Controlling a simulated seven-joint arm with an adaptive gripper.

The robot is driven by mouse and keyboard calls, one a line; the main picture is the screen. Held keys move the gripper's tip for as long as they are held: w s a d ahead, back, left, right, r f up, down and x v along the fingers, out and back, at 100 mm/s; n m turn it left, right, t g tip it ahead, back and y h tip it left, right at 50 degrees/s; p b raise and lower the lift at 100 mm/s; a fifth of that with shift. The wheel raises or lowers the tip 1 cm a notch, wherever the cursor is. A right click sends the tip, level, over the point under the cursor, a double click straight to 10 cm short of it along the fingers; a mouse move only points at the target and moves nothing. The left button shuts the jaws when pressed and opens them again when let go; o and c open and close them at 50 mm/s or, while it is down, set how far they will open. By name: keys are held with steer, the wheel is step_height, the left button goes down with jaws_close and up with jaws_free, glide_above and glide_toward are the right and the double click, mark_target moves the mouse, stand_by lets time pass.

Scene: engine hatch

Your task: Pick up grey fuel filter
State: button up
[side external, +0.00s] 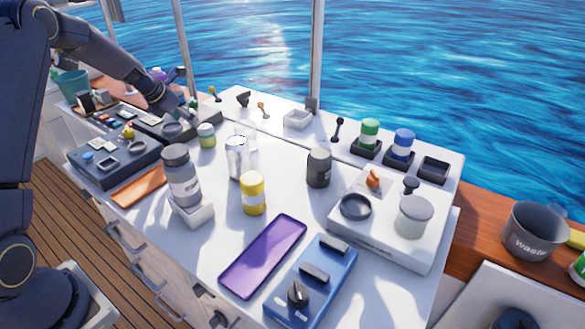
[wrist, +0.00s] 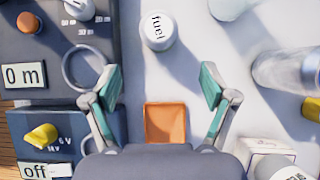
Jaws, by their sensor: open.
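A pale grey-white cylinder marked "fuel" (wrist: 157,30) stands upright on the white worktop in the wrist view, ahead of my gripper and roughly centred between its fingers. My gripper (wrist: 161,85) is open, its teal-padded fingers apart with nothing between them. In the side view my gripper (side external: 192,106) is small, above the far left of the worktop. A small jar with a green band (side external: 206,135) stands just below it there; I cannot tell whether this is the "fuel" cylinder.
A blue panel with a yellow knob (wrist: 40,135) and a dark panel with a ring (wrist: 85,68) lie left. An orange tray (wrist: 165,122) lies below. A clear cylinder (wrist: 288,75) and a grey bottle (side external: 180,175) stand right of them. A purple tray (side external: 262,257) lies in front.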

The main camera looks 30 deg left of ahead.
mark_target(199, 130)
steer(key=x, duration=0.5)
steer(key=shift+w+f, duration=0.15)
steer(key=shift+f, duration=0.05)
steer(key=shift+w+r+x, duration=0.1)
steer(key=shift+w+x, duration=0.05)
steer(key=shift+x, duration=1.2)
steer(key=shift+w+r+x, duration=0.1)
steer(key=shift+w+x, duration=0.05)
steer(key=shift+x, duration=1.2)
steer(key=c, duration=1.3)
steer(key=shift+c, duration=0.6)
steer(key=shift+r, duration=0.1)
